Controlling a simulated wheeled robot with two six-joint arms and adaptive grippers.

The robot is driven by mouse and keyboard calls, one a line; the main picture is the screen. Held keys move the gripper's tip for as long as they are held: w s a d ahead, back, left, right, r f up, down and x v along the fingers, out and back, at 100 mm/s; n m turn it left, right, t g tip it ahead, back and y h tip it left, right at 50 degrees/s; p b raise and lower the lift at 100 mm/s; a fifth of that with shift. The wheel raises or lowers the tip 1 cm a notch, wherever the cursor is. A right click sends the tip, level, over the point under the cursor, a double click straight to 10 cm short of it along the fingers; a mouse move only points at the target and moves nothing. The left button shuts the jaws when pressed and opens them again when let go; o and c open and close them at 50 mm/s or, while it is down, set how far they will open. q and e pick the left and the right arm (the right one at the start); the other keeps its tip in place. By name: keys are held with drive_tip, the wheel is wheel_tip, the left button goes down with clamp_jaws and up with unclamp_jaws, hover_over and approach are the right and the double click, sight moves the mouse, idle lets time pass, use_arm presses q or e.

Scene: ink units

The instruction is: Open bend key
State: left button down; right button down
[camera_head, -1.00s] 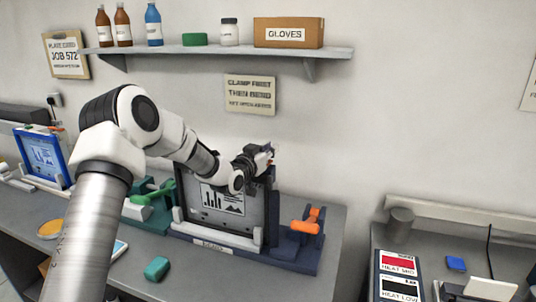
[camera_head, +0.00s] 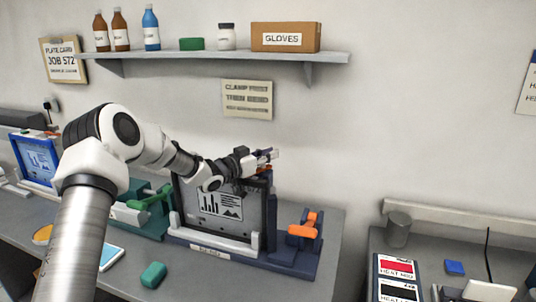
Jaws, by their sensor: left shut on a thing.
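A bending fixture with a dark blue base (camera_head: 290,261) stands on the grey bench. It holds a dark upright plate (camera_head: 225,212) with a white label of bars and a picture. My left gripper (camera_head: 268,156) is at the plate's top right corner, beside the top of the fixture's right post. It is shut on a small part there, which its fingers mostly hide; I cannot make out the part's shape. An orange lever (camera_head: 304,230) sits on the base's right end, apart from the gripper. My right gripper is not in view.
A green clamp (camera_head: 150,197) stands left of the fixture, and a green block (camera_head: 153,275) lies in front. A shelf (camera_head: 210,56) with bottles and a gloves box (camera_head: 285,36) hangs above. A second bench (camera_head: 440,265) is at the right, across a gap.

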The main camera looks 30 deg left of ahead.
use_arm(q)
drive_tip(key=c, duration=1.1)
unclamp_jaws()
drive_tip(key=shift+w+f, duration=0.2)
drive_tip(key=shift+w, duration=0.05)
drive_tip(key=shift+s, duration=0.25)
drive_tip(key=v, duration=1.1)
drive_tip(key=shift+s, duration=0.15)
